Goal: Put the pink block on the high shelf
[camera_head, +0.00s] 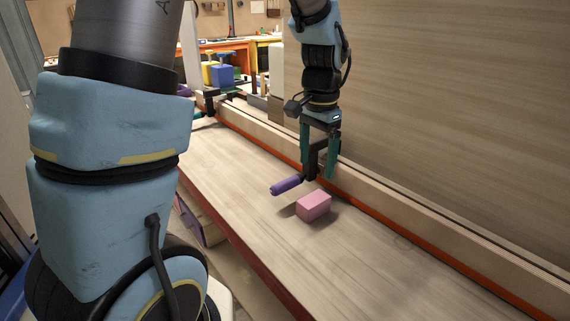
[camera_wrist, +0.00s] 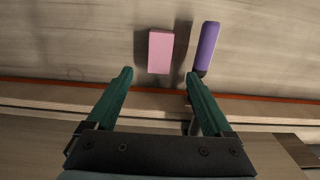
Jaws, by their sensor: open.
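The pink block (camera_head: 314,206) lies on the wooden work surface (camera_head: 400,268). In the wrist view the pink block (camera_wrist: 160,51) is beyond the fingertips, between their lines, and apart from them. My gripper (camera_head: 320,172) is open and empty, above the surface and behind the block. Its two green fingers (camera_wrist: 158,75) show spread in the wrist view. No thing that I can clearly tell as a high shelf shows in either view.
A purple cylinder (camera_head: 287,185) with a dark end lies just left of the block; in the wrist view it (camera_wrist: 207,46) is close to the right finger. An orange-edged ledge (camera_head: 380,216) and a tall wooden panel (camera_head: 450,110) stand behind. The front right of the surface is clear.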

